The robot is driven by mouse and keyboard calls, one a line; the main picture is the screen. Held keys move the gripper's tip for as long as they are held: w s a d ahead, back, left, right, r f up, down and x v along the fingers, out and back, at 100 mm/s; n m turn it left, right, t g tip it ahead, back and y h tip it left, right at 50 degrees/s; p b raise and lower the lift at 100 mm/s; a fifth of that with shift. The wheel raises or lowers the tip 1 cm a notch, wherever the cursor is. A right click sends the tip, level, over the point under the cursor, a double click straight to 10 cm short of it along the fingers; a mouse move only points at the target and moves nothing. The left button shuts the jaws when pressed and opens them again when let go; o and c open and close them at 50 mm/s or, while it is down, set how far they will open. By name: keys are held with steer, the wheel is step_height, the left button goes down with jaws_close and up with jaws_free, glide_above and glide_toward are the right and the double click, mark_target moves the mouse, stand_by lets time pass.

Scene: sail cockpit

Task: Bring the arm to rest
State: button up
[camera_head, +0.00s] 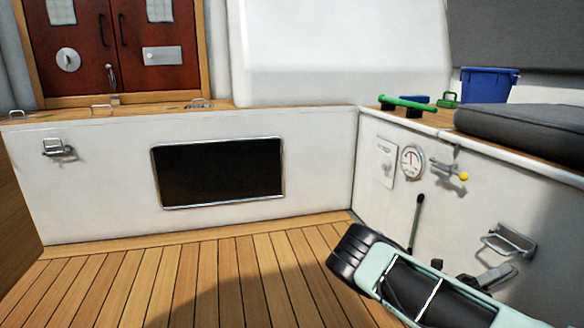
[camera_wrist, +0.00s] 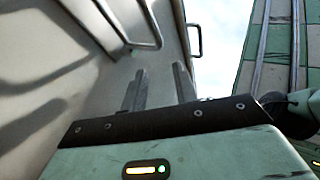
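My gripper (camera_wrist: 160,88) shows in the wrist view with its two grey fingers apart and nothing between them. It is close to a pale wall (camera_wrist: 60,70) on the left of that view. A bent metal rail (camera_wrist: 135,42) shows beyond the fingers, and they look apart from it. In the head view my mint-green and black arm (camera_head: 425,290) is at the lower right, in front of the right-hand locker wall (camera_head: 375,215).
The right wall carries a gauge (camera_head: 412,162), a yellow-tipped valve (camera_head: 450,170) and a metal bracket (camera_head: 508,242). A green-handled tool (camera_head: 406,102), a blue bucket (camera_head: 487,85) and a dark cushion (camera_head: 525,130) are on the bench. The wooden floor (camera_head: 180,275) is clear at the left.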

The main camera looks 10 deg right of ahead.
steer(key=s+a+r+m+t+y+p, duration=0.4)
steer(key=a+r+m+y+p, duration=0.15)
steer(key=a+y, duration=0.45)
steer(key=s+a+r+m+t+y+p, duration=0.4)
steer(key=a+r+y+p, duration=0.3)
steer(key=a, duration=0.5)
steer(key=s+a+r+m+t+y+p, duration=0.3)
steer(key=s+a+r+y+p, duration=0.15)
steer(key=a+r, duration=0.5)
steer(key=s+a+r+m+t+y+p, duration=0.3)
steer(key=s+a+r+p, duration=0.2)
steer(key=a+r, duration=0.4)
step_height(320, 180, up, 39)
steer(key=p, duration=3.7)
steer(key=shift+d+p, duration=0.3)
steer(key=shift+d, duration=0.05)
